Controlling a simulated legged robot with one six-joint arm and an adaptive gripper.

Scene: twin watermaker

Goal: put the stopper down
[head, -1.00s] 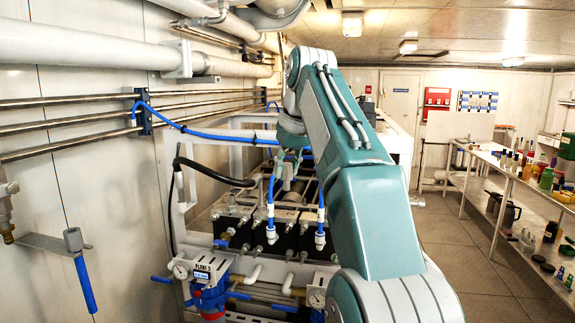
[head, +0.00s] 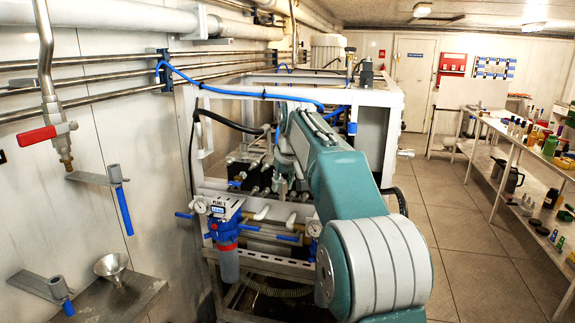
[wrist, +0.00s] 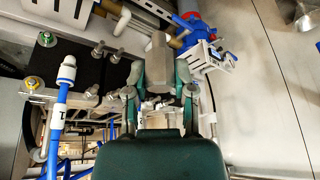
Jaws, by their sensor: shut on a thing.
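In the wrist view my gripper (wrist: 160,75) is shut on a grey, faceted, tapered piece, which I take to be the stopper (wrist: 159,50). It sticks out beyond the fingertips, and its held end is partly hidden between them. In the head view my gripper (head: 285,168) is over the front of the watermaker frame (head: 270,190), largely hidden by my arm. The stopper cannot be made out clearly there. I cannot tell whether it touches anything.
The blue filter housing (head: 228,220) and a white hose fitting (wrist: 67,68) are close by. At left are a red-handled tap (head: 50,132), a wall bracket (head: 90,178), and a metal funnel (head: 111,266) on a plate. The floor (head: 475,240) at right is clear.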

